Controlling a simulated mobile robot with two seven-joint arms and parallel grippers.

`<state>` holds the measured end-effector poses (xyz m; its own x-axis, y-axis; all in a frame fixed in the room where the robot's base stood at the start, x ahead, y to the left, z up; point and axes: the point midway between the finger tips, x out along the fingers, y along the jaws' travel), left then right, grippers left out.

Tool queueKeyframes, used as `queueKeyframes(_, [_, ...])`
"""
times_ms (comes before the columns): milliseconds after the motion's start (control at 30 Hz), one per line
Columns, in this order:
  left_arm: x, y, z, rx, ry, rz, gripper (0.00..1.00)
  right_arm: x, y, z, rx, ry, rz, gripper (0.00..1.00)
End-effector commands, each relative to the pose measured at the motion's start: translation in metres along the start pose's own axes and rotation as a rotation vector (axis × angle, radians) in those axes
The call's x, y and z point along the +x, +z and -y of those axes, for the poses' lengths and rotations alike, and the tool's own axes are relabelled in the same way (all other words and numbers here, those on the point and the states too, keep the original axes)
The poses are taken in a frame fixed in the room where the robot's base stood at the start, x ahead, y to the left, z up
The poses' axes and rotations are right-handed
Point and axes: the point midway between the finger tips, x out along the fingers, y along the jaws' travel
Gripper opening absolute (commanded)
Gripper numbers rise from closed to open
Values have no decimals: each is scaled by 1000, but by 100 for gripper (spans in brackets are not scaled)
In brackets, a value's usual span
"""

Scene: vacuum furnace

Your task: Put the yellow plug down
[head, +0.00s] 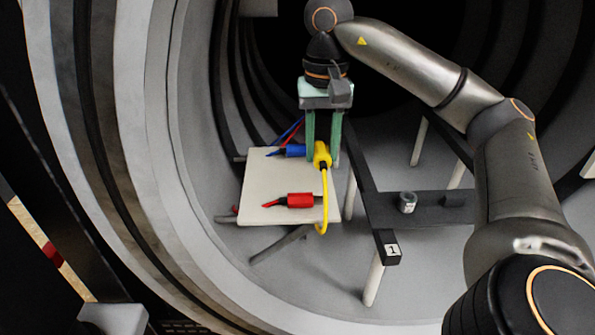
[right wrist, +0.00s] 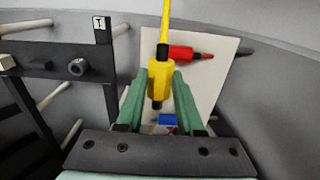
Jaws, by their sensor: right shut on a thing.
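My right gripper (head: 323,160) reaches down over the right edge of a cream-white board (head: 262,177). Its green fingers are shut on the yellow plug (head: 321,150), whose yellow cable hangs in a loop past the board's right edge. In the right wrist view the yellow plug (right wrist: 161,77) sits between the two green fingertips (right wrist: 162,92), in front of the board. Whether the plug touches the board I cannot tell. My left gripper is not in view.
A blue plug (head: 294,150) and a red plug (head: 298,200) lie on the board, beside the yellow one. To the right stands a dark frame (head: 374,208) with a label "1" and a small grey cylinder (head: 407,202). The curved furnace wall (head: 190,190) closes in on the left.

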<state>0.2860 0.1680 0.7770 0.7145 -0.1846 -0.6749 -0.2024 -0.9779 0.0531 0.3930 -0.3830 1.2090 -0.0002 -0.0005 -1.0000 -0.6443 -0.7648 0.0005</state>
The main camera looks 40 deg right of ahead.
Motion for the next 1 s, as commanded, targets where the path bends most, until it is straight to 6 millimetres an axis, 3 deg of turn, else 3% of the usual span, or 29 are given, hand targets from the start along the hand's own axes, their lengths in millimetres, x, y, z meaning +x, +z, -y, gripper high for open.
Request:
queueKeyframes(133, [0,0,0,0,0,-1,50,16,-22,16,-1,2,7,0])
queueKeyframes(400, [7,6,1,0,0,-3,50,52,-45,30,-1,0,4,0])
queueKeyframes(500, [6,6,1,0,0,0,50,57,-52,34,-1,0,2,0])
queueKeyframes(700, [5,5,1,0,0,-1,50,73,-63,41,0,2,2,0])
queueKeyframes(900, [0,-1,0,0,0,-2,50,98,-62,39,0,2,1,0])
queueKeyframes(1000, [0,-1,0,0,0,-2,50,101,-62,40,0,0,0,0])
